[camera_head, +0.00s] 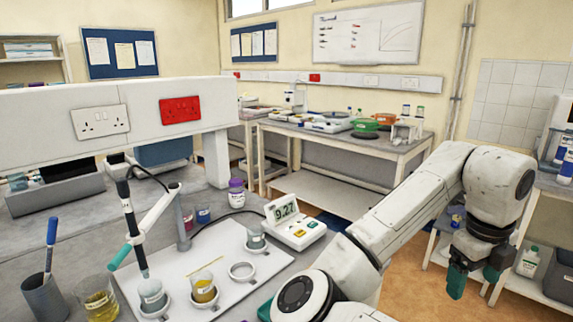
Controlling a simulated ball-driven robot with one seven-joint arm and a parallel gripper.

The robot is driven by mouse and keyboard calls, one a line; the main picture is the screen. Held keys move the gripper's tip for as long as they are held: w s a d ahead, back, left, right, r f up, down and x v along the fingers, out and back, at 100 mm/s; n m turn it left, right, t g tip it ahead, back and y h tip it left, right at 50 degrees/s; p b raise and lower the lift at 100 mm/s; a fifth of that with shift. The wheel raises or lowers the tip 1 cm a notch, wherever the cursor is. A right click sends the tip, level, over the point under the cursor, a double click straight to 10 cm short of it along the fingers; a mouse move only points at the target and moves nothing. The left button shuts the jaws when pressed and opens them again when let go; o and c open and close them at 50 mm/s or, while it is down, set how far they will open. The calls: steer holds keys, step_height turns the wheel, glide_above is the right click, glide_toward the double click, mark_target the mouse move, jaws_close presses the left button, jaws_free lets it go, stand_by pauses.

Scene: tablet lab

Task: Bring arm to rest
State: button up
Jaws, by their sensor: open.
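My arm (400,213) is white and rises from the bottom of the view, bends at an upper right joint and hangs down at the right. My gripper (473,279) has dark teal fingertips and points downward. It is open and empty, in the air to the right of the bench, with the floor and a low shelf behind it. It is apart from the things on the bench.
The near grey bench holds a white tray (225,240) with small beakers, a meter (292,222) reading 9.27, and a probe on a stand (135,230). A cup with a blue pen (47,300) and a yellow beaker (98,300) stand left. A right-hand bench (550,190) lies behind my gripper.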

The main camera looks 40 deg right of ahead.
steer(key=w+d+f+n+h, duration=0.2)
steer(key=w+f+n+h, duration=0.3)
steer(key=n, duration=1)
steer(key=w+a+f+n+t, duration=0.2)
steer(key=w+a+f+n, duration=0.2)
steer(key=a+f+n, duration=0.55)
steer(key=s+a+f+n+y, duration=0.3)
steer(key=s+a+f+n, duration=0.1)
steer(key=a+f+n, duration=0.3)
steer(key=s+a+f+n+y, duration=0.3)
steer(key=a+f+n, duration=0.5)
steer(key=a, duration=0.3)
steer(key=shift+s+a+f+n+g, duration=0.15)
steer(key=shift+s+f+n+g, duration=0.15)
steer(key=shift+s+n, duration=0.5)
